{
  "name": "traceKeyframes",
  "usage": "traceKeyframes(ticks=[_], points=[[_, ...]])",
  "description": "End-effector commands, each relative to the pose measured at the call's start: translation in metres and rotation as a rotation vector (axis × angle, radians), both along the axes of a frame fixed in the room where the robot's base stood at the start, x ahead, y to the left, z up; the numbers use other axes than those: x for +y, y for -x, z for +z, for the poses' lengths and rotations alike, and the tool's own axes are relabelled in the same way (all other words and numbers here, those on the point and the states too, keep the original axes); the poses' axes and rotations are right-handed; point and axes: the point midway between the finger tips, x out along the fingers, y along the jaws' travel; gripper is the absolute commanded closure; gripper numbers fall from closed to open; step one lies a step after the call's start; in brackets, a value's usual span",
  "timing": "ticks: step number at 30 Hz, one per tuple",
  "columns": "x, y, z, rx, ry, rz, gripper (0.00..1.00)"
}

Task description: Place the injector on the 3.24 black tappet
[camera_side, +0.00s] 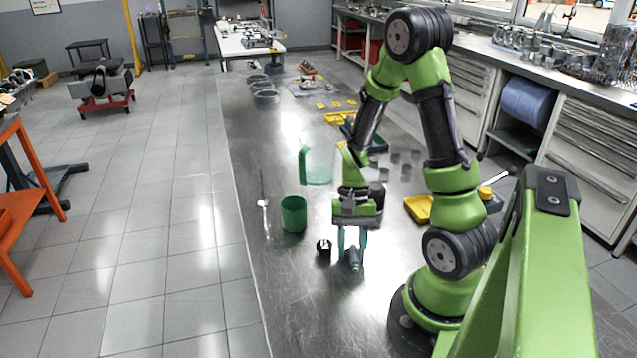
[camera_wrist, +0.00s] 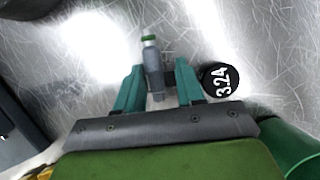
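The injector (camera_wrist: 152,62), a slim grey cylinder with a green end, is between my fingers in the wrist view. In the side view the injector (camera_side: 355,258) is at the fingertips, low at the bench; whether it lies or stands is unclear. My gripper (camera_side: 352,250) points down, its teal fingers apart. In the wrist view my gripper (camera_wrist: 159,70) shows gaps between fingers and injector. The black tappet (camera_wrist: 220,79), marked 3.24 in white, sits on the bench just right of my right finger there. The tappet (camera_side: 324,246) is left of my fingers in the side view.
A green cup (camera_side: 293,214) stands left of my gripper, with a clear green-handled jug (camera_side: 318,165) behind. A yellow tray (camera_side: 419,208) lies to the right. Several grey cylinders (camera_side: 405,165) stand farther back. The steel bench is clear at the front left.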

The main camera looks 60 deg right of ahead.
Motion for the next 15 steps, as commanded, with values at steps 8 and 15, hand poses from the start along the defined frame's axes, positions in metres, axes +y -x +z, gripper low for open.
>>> traceKeyframes(ticks=[8,15], points=[[0.0,0.0,0.002,-0.002,0.001,0.001,0.97],[-0.001,-0.002,0.037,-0.007,0.004,0.001,0.97]])
